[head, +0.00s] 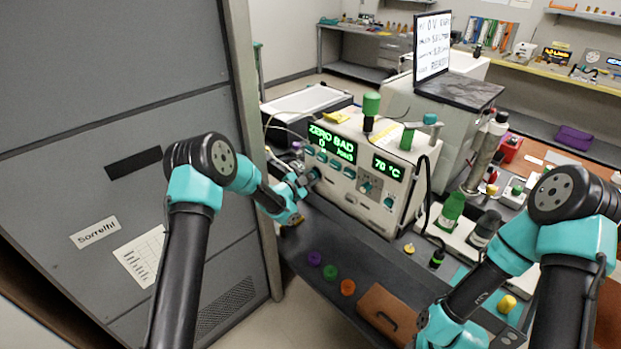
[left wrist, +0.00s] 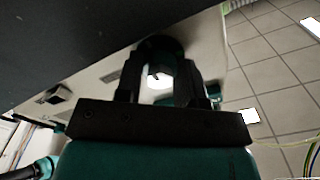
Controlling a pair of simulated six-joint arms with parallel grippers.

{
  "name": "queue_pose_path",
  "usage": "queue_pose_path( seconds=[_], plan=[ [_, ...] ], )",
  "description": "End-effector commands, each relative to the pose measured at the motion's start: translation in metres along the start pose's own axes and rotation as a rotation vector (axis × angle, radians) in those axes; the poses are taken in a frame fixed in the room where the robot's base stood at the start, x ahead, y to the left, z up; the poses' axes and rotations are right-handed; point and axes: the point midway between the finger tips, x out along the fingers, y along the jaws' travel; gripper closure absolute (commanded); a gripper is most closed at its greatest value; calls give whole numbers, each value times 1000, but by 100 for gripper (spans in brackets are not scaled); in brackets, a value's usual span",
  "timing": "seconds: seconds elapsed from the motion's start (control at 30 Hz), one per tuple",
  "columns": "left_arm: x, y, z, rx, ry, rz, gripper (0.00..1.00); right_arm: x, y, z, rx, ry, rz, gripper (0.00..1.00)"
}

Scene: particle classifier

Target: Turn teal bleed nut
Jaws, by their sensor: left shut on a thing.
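The instrument box (head: 350,185) has a cream front panel with green displays reading "ZERO BAD" and "70 °C". My left gripper (head: 309,179) is at the lower left of this panel, shut on a small part there. In the left wrist view the gripper (left wrist: 160,78) has its fingers on either side of a dark, teal-tinted round part, the teal bleed nut (left wrist: 158,46). The fingers hide most of the nut in the head view, and its turn angle cannot be told. My right arm reaches down at the lower right; its gripper is out of frame.
Purple, green and orange caps (head: 331,272) and a brown case (head: 388,313) lie on the dark bench in front of the box. Green-capped bottles (head: 451,208) stand to its right. A grey cabinet (head: 120,150) closes off the left side.

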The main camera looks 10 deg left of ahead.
Motion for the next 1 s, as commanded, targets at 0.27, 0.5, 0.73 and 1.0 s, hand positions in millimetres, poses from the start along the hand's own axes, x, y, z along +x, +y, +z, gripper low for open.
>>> queue_pose_path(
  seconds=[0.27,0.5,0.73,1.0],
  plan=[
    [-1,1,1,-4,-2,1,51,0,0,0,0,0,0,57],
    [0,0,1,-3,-1,1,38,0,0,0,0,0,0,57],
    [-4,0,1,-3,-1,0,38,0,0,0,0,0,0,57],
    [-35,-1,1,-4,-3,-1,38,0,0,0,0,0,0,57]
  ],
)
